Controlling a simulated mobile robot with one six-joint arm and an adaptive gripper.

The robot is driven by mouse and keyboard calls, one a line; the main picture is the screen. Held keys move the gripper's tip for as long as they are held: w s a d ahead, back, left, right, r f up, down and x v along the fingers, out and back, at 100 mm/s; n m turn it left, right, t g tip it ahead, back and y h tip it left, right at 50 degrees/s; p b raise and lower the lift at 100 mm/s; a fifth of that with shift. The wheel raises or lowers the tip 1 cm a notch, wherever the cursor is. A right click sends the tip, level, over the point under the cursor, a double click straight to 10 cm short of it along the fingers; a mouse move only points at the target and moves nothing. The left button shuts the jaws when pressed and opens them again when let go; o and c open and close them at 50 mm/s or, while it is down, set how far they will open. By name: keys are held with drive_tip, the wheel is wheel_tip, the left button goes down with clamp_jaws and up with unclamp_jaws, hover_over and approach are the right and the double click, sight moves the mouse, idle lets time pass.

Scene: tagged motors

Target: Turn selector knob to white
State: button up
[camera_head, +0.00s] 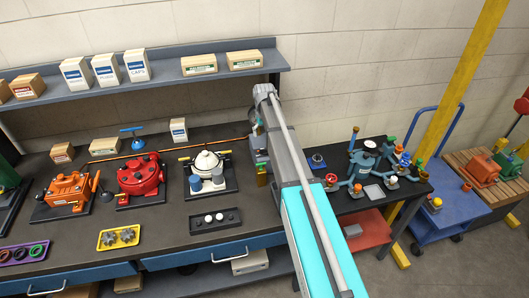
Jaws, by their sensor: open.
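My arm crosses the middle of the view, from a turquoise link up to a grey wrist. My gripper (257,129) shows only as a small part beside the wrist, open, over the bench's right end; its fingertips are too small to make out. A blue round knob (317,160) on a dark plate sits just right of the arm; I cannot tell whether it is the selector knob. No white mark for the knob can be read. My gripper is apart from that knob. A grey box-like unit (259,157) is partly hidden by the arm.
Orange (66,190), red (141,175) and white (207,164) motors stand on the dark bench (165,220). A teal pump assembly (362,166) stands right of the arm. A shelf (150,82) with boxes runs behind. A blue cart (447,212) stands at right.

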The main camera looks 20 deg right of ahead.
sight(264, 151)
drive_tip(key=shift+f+b, duration=3.9)
drive_tip(key=shift+f, duration=0.3)
drive_tip(key=c, duration=1.2)
drive_tip(key=shift+o, duration=0.2)
